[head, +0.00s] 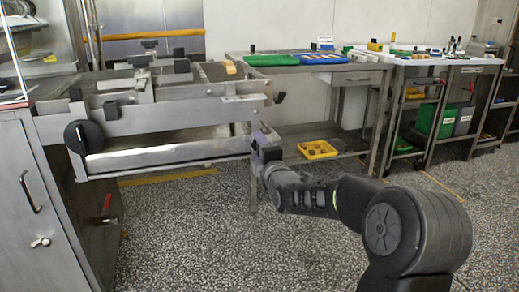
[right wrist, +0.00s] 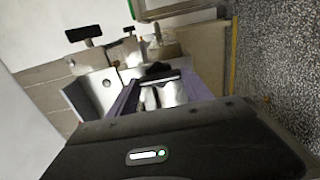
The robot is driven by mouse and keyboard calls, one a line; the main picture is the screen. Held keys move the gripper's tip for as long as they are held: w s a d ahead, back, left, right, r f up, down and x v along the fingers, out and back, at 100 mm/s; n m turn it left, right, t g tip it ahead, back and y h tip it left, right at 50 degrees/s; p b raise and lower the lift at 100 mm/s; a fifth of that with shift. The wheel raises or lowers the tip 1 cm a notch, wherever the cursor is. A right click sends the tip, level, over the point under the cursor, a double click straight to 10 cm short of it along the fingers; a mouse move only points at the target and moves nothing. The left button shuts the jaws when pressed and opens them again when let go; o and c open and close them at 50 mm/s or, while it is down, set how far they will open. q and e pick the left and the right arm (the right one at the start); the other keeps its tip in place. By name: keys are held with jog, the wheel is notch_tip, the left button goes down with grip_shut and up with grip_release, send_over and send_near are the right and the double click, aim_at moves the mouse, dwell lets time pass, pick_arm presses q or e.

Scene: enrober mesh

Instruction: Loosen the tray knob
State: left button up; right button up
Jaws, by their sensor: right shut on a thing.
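My right gripper (head: 263,143) is at the right end of the steel enrober (head: 175,118), beside the lower tray section, in the head view. In the right wrist view its two purple fingers (right wrist: 160,90) are shut on a dark knob (right wrist: 157,70), with pale metal showing just below it. Most of the knob is hidden between the fingers, and in the head view the gripper covers it. The tray (head: 165,157) sits low in the enrober frame. My left gripper is not in view.
A large black handwheel (head: 84,137) is on the enrober's left front. A steel table with a green tray (head: 271,60) stands behind right, and a yellow bin (head: 317,149) sits on its lower shelf. The speckled floor in front is clear.

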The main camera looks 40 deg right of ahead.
dwell(0.3)
jog(key=o, duration=1.4)
jog(key=shift+c, duration=0.2)
jog(key=p+v, duration=0.1)
jog(key=v, duration=0.6)
jog(key=shift+s+a, duration=0.15)
jog(key=shift+s, duration=0.2)
